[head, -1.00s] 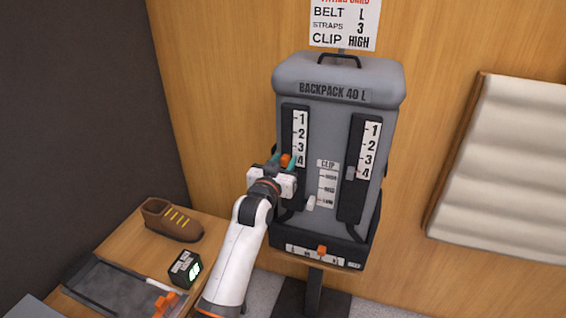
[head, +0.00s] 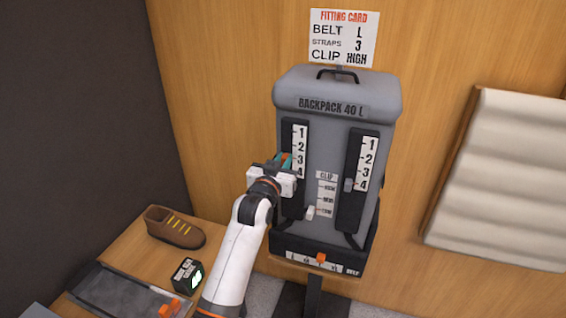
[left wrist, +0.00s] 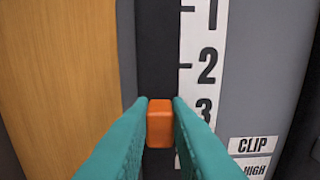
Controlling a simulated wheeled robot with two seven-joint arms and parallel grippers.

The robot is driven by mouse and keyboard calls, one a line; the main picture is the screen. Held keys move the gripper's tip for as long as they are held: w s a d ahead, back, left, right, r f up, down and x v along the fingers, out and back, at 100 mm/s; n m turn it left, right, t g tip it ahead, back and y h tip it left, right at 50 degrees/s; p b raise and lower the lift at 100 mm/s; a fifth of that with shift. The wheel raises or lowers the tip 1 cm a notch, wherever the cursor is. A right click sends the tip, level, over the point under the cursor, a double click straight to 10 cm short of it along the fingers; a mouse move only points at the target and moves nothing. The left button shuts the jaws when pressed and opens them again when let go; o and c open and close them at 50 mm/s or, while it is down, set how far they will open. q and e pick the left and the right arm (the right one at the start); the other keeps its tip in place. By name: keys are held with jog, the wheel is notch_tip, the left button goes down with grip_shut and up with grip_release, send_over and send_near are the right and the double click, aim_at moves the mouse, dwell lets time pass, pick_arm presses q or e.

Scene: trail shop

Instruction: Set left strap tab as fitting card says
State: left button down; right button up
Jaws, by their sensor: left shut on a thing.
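The fitting card (head: 343,38) on the wall reads belt L, straps 3, clip HIGH. Below it stands the grey backpack (head: 333,105). My left gripper (head: 284,162) is at the left strap scale (head: 300,150), shut on the orange left strap tab (left wrist: 160,123). In the left wrist view the teal fingers (left wrist: 160,104) hold the tab from both sides, about level with the 3. A finger hides the 3's tick, so exact alignment cannot be told. The right strap tab (head: 348,185) is grey and sits near 4. My right gripper is out of view.
The white clip slider (head: 310,212) is beside the low end of its scale. An orange belt slider (head: 320,258) is at the pack's base. A shoe (head: 174,227), a small display box (head: 186,275) and a grey tray (head: 112,292) are on the bench to the left.

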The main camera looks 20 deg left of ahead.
pick_arm(q)
jog(key=c, duration=1.4)
grip_release()
jog(key=shift+o, duration=0.2)
jog(key=shift+s+f, duration=0.1)
jog(key=shift+s, duration=0.4)
jog(key=s+b, duration=0.1)
jog(key=s, duration=1)
jog(key=shift+a+b, duration=0.2)
jog(key=shift+b, duration=0.1)
